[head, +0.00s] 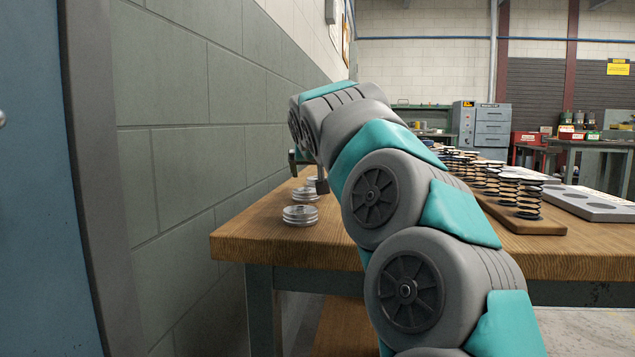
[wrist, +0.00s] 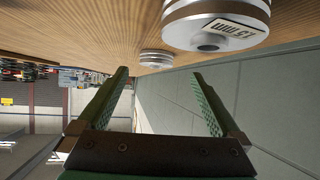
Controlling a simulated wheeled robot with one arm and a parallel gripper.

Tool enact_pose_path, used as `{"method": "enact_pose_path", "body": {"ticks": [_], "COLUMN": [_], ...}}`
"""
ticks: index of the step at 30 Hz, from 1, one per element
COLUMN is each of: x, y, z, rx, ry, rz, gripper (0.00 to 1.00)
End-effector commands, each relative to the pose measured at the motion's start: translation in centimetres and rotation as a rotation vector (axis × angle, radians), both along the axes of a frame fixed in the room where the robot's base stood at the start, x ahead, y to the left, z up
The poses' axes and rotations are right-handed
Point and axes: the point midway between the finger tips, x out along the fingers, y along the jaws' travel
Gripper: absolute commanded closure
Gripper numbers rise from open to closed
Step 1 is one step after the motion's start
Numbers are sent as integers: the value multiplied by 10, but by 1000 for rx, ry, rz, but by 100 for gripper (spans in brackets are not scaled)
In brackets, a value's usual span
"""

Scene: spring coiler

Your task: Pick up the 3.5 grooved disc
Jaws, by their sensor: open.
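Several silver grooved discs stand in a row on the wooden bench near the wall. The nearest disc (head: 300,215) is clear in the head view; another disc (head: 305,194) is behind it, and a further one is partly hidden by my gripper (head: 307,170). In the wrist view, a large disc (wrist: 212,14) with a white label shows at the top, and a smaller-looking disc (wrist: 157,58) lies farther off, between the fingertips in the picture. My gripper (wrist: 160,74) is open and empty, with green-padded fingers apart.
The block wall (head: 180,140) runs close along the bench's left side. On the bench (head: 290,240), black coil springs (head: 528,200) stand on a wooden board to the right, beside a grey tray with round recesses (head: 590,205).

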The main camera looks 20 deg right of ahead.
Motion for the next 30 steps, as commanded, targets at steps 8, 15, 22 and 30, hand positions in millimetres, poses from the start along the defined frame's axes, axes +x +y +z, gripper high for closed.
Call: {"method": "enact_pose_path", "body": {"ticks": [8, 15, 22, 30], "x": [23, 40, 39, 39], "y": [-15, -23, -23, -23], "z": [-14, -24, -24, -24], "rx": [2, 0, 0, 0], "ry": [-1, -2, -3, -2], "rz": [0, 0, 0, 0], "gripper": [0, 0, 9, 39]}}
